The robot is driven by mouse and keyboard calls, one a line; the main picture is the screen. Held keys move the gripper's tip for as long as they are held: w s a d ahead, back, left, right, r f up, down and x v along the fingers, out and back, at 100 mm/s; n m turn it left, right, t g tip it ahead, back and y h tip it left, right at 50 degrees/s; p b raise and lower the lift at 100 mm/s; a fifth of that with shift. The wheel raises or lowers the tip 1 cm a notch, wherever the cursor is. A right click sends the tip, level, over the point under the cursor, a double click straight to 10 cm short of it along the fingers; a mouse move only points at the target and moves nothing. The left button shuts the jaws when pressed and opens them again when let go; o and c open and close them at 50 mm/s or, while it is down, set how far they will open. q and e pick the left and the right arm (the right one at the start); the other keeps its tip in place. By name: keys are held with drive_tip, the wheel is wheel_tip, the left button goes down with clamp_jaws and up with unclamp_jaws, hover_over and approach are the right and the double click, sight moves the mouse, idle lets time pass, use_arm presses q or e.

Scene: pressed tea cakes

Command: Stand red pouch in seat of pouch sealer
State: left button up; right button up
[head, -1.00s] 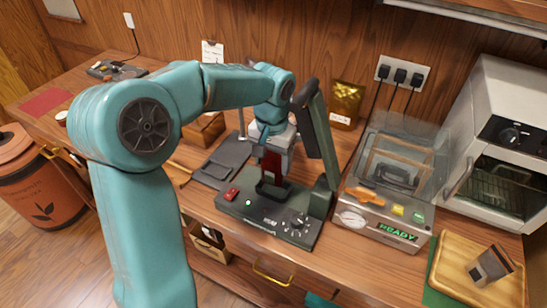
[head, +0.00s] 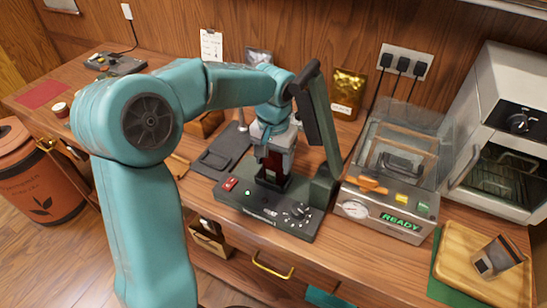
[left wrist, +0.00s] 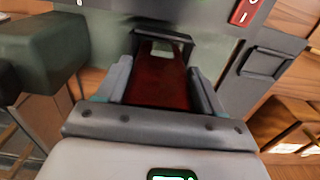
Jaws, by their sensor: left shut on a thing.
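The red pouch (head: 272,162) is upright between the fingers of my left gripper (head: 271,150), which is shut on it. In the left wrist view the pouch (left wrist: 162,80) lies between the two grey fingers (left wrist: 160,92), its far end at the dark frame of the seat (left wrist: 165,36). In the head view the pouch is directly above the seat of the pouch sealer (head: 232,199), its lower end at the seat's opening. I cannot tell how deep it sits. The sealer's hinged arm is raised behind it. My right gripper is not in view.
A vacuum machine with a green READY display (head: 401,220) stands right of the sealer. A wooden tray (head: 455,262) with a pouch (head: 498,257) is at the right front. A gold pouch (head: 347,92) stands behind. A dark flat scale (head: 222,152) lies left of the sealer.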

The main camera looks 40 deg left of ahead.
use_arm(q)
drive_tip(key=shift+f, duration=0.1)
drive_tip(key=o, duration=1.1)
wheel_tip(320, 180, up, 8)
drive_tip(key=shift+f, duration=0.25)
